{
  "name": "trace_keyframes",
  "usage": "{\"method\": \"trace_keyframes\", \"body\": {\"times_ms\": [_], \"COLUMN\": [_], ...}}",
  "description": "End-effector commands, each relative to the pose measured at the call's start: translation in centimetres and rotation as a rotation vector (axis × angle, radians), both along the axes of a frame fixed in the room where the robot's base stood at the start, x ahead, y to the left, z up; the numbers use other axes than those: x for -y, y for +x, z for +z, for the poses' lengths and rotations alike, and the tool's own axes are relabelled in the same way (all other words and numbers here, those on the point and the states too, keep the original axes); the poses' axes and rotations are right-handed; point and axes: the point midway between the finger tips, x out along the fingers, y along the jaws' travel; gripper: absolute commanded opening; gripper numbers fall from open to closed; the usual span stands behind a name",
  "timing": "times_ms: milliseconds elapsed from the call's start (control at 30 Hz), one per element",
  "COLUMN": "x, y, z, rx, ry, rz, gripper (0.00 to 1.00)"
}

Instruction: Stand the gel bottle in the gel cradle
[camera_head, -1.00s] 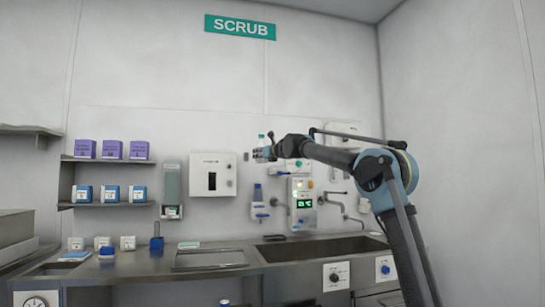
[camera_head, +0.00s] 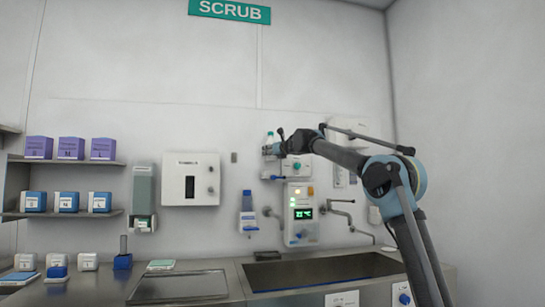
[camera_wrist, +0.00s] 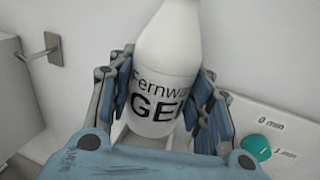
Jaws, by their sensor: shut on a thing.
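The gel bottle (camera_wrist: 168,60), white with dark "GEL" lettering, is between the blue finger pads of my gripper (camera_wrist: 165,105) in the wrist view. The gripper is shut on its body; the upper end runs out of the picture. In the head view my gripper (camera_head: 270,150) is raised in front of the wall, with a small part of the bottle (camera_head: 270,137) showing above it. I cannot tell for sure which fixture is the gel cradle. A wall holder with a blue item (camera_head: 248,212) is below and left of the gripper.
A control panel with a green display (camera_head: 302,213) is below the gripper, above the sink (camera_head: 320,271). A soap dispenser (camera_head: 144,190) and white wall box (camera_head: 191,179) are to the left. Shelves (camera_head: 62,161) hold purple and blue boxes. Small items stand on the left counter.

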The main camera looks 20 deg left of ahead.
Motion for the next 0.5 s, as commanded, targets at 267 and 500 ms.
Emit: {"method": "trace_keyframes", "body": {"times_ms": [267, 500], "x": [-0.8, -1.0], "y": [-0.5, -0.7], "z": [-0.7, -2.8], "rx": [0.000, 0.000], "ry": [0.000, 0.000], "rz": [0.009, 0.011], "gripper": [0.10, 0.10]}}
